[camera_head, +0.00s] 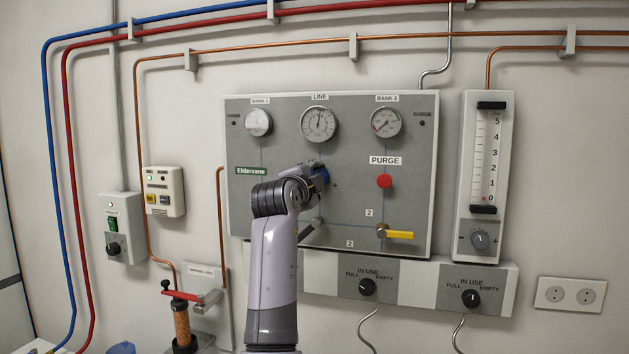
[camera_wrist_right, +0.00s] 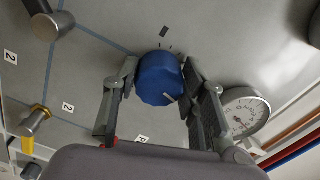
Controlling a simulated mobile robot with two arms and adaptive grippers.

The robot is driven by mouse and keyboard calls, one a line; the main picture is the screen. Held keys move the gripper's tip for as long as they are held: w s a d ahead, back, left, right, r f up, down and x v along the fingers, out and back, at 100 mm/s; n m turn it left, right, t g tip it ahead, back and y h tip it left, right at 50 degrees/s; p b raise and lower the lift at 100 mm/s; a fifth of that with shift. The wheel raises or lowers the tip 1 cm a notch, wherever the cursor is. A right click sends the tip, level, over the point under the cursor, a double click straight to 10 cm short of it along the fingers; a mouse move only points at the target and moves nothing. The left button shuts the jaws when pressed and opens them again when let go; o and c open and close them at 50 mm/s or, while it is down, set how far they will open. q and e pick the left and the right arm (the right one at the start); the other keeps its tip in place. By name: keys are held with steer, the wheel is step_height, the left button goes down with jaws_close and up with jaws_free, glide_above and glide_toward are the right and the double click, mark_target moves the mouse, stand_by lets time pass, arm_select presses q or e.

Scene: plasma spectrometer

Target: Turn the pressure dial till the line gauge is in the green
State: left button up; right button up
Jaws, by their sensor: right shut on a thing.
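The blue pressure dial (camera_wrist_right: 160,80) sits on the grey panel between the two fingers of my right gripper (camera_wrist_right: 160,71), which is shut on it. A short pale mark shows near the dial's edge. Any green band is too small to make out. The gauge beside the dial also shows in the right wrist view (camera_wrist_right: 245,113). My left gripper is out of view.
Gauges for bank 1 (camera_head: 258,122) and bank 2 (camera_head: 386,122) flank the line gauge. A red purge button (camera_head: 384,181) and a yellow lever (camera_head: 398,235) are to the right of my arm. A flow meter (camera_head: 484,170) hangs further right. A torch-like holder (camera_head: 182,320) stands lower left.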

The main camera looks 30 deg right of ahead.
steer(key=o, duration=1.2)
steer(key=shift+c, duration=0.2)
steer(key=shift+s, duration=0.1)
steer(key=v, duration=0.7)
steer(key=shift+a, duration=0.2)
steer(key=shift+s+f, duration=0.1)
steer(key=shift+f, duration=0.05)
